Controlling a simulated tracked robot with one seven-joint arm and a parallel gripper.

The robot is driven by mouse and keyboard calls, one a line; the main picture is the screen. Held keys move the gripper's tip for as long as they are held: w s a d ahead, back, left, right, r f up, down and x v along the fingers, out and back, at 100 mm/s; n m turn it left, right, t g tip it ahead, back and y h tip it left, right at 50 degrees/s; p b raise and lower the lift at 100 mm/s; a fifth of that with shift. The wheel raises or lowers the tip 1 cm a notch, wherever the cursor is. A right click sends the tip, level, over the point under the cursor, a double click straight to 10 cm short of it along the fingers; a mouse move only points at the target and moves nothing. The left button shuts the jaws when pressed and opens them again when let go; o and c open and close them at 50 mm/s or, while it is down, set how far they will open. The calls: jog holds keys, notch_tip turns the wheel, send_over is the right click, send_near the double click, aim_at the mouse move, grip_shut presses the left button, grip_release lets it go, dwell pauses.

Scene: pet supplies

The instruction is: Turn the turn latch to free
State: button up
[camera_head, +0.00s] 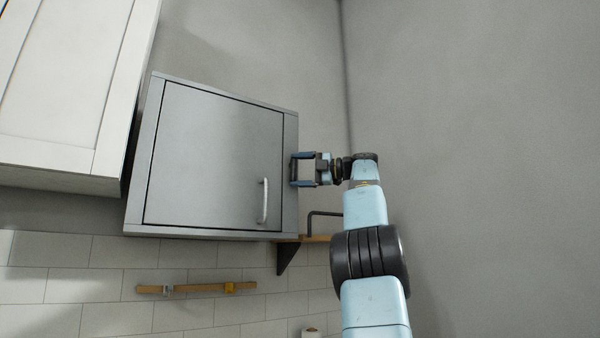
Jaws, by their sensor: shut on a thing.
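A grey metal cabinet (210,150) hangs on the wall, tilted in the picture. Its door is shut and has a pale vertical bar handle (263,200) near the lower right. My gripper (294,169) is at the cabinet's right edge, level with the middle of the door and above and right of the handle. Its two blue fingers stand apart, one above the other, with their tips at the cabinet's edge. It is shut on the turn latch there. The latch is too small and too covered by the fingers to make out, so its angle cannot be told.
A white cupboard (65,90) hangs close to the cabinet's left. Below the right corner are a wooden shelf (315,238) and a dark bracket (288,256). A wooden rail (195,288) with small hooks is on the tiles. The grey wall at right is clear.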

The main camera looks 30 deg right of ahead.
jog(key=shift+f+n, duration=0.2)
jog(key=shift+n, duration=0.1)
dwell(0.4)
jog(key=o, duration=0.8)
jog(key=shift+w, duration=0.1)
jog(key=shift+c, duration=0.2)
jog(key=shift+o, duration=0.3)
jog(key=shift+r, duration=0.1)
jog(key=shift+d, duration=0.1)
jog(key=v, duration=1.3)
jog(key=shift+s+d+r, duration=0.15)
jog(key=shift+s+r, duration=0.1)
